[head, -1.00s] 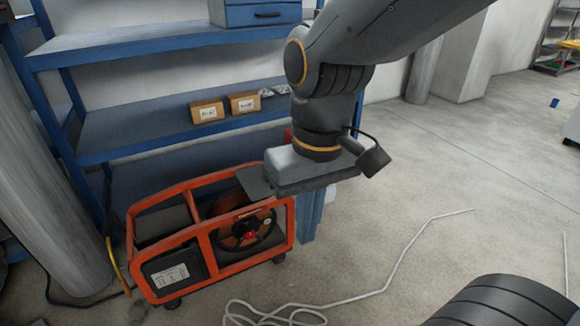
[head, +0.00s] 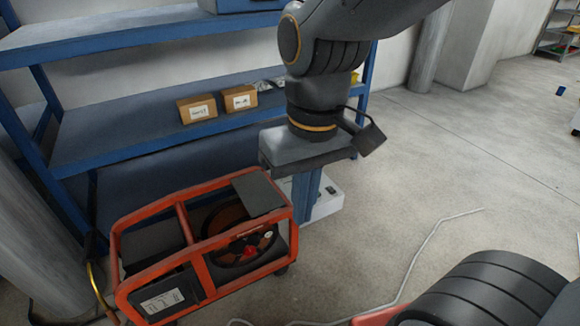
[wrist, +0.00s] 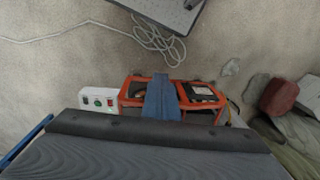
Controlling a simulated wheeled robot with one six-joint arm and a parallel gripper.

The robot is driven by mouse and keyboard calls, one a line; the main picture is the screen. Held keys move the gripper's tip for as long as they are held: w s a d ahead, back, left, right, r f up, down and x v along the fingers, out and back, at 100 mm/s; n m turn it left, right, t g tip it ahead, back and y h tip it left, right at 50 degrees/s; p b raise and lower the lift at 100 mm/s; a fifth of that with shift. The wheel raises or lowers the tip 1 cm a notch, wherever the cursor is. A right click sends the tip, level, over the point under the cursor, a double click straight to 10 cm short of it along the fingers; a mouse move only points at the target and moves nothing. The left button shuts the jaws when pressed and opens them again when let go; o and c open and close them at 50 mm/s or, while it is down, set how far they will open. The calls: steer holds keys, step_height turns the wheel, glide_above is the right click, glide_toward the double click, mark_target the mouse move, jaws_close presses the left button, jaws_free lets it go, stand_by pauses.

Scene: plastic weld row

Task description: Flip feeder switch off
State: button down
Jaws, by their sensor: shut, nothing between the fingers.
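The orange-framed feeder cart (head: 185,215) stands on the floor at lower left in the head view, holding a wire spool with a red hub (head: 250,251). A white control box (head: 327,198) stands at its right end. In the wrist view this box (wrist: 97,108) shows a row of small controls, one green. I cannot tell the switch's position. My gripper (head: 303,232), with blue fingers, is shut and empty, pointing down. In the head view it overlaps the box's left side. In the wrist view the fingers (wrist: 161,80) cover part of the cart (wrist: 188,84). No contact is clear.
A blue shelf (head: 130,133) with two small cartons (head: 198,108) stands behind the cart. A pale cable (head: 425,240) lies on the floor at right. Open concrete floor (head: 470,165) extends right. A grey column (head: 30,220) stands at far left.

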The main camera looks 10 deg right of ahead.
steer(key=w+d+f+n+p, duration=0.1)
steer(key=w+f+n, duration=0.3)
steer(key=w, duration=0.6)
steer(key=w+d+f+n+p, duration=0.15)
steer(key=w+n, duration=0.35)
steer(key=w, duration=0.6)
steer(key=w+d+f+n+p, duration=0.1)
steer(key=w+d+f+n, duration=0.2)
steer(key=w+f, duration=0.3)
steer(key=w+d+f+n+t+p, duration=0.1)
steer(key=w+d+f+n, duration=0.3)
steer(key=w+f+n, duration=0.2)
step_height(320, 180, down, 2)
steer(key=shift+w+d+f, duration=0.1)
steer(key=shift+w+d, duration=0.15)
steer(key=shift+w, duration=0.35)
steer(key=shift+f, duration=0.15)
steer(key=f, duration=0.4)
steer(key=w+f+b, duration=0.1)
steer(key=f, duration=0.8)
steer(key=shift+w+a+f+b, duration=0.3)
